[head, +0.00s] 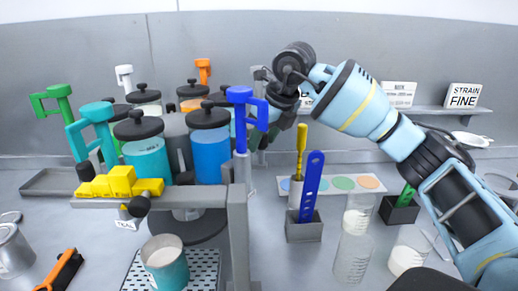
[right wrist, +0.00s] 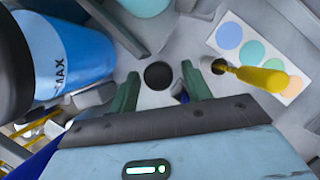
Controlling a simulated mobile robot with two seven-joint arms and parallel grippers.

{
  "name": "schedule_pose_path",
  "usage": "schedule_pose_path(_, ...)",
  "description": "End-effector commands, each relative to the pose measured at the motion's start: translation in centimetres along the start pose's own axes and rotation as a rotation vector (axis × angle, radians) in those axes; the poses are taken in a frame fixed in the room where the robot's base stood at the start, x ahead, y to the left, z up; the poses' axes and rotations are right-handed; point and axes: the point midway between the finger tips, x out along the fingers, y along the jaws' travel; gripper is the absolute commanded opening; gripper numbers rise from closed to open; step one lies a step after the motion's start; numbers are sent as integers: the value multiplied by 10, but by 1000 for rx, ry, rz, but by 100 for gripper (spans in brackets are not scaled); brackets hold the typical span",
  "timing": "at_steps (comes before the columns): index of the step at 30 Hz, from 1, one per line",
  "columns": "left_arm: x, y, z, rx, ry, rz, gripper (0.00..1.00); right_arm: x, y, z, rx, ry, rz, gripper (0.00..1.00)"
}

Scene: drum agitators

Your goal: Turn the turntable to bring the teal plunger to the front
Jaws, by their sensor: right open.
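A turntable stands at left in the head view, with its dark round base (head: 185,232) low and several lidded canisters on it. The teal plunger (head: 92,125) has an angled handle and stands at the front left of the group, beside the teal canister (head: 147,160). The blue plunger (head: 243,108) stands at the right, near the blue canister (head: 211,155). My right gripper (head: 272,108) is behind the blue plunger, its fingertips partly hidden. In the right wrist view it (right wrist: 160,88) is open, with a round black knob (right wrist: 158,75) between or beyond its fingers. My left gripper is out of view.
A grey post and bar (head: 239,230) with a yellow stepped block (head: 120,185) cross in front of the turntable. A teal cup (head: 165,265) stands on a perforated grid below. A grey holder (head: 304,230) with a blue strip and glass jars (head: 355,245) stand at right.

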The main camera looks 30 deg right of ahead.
Motion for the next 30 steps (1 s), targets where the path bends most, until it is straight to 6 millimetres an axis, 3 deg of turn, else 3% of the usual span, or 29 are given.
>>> schedule_pose_path(3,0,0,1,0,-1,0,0,18,0,-1,0,2,1,49)
schedule_pose_path(9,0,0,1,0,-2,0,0,35,0,0,0,0,-1,49)
schedule_pose_path(19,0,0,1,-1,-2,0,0,39,0,0,0,-1,0,49)
schedule_pose_path(30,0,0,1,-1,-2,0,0,38,-1,0,2,-1,-2,1)
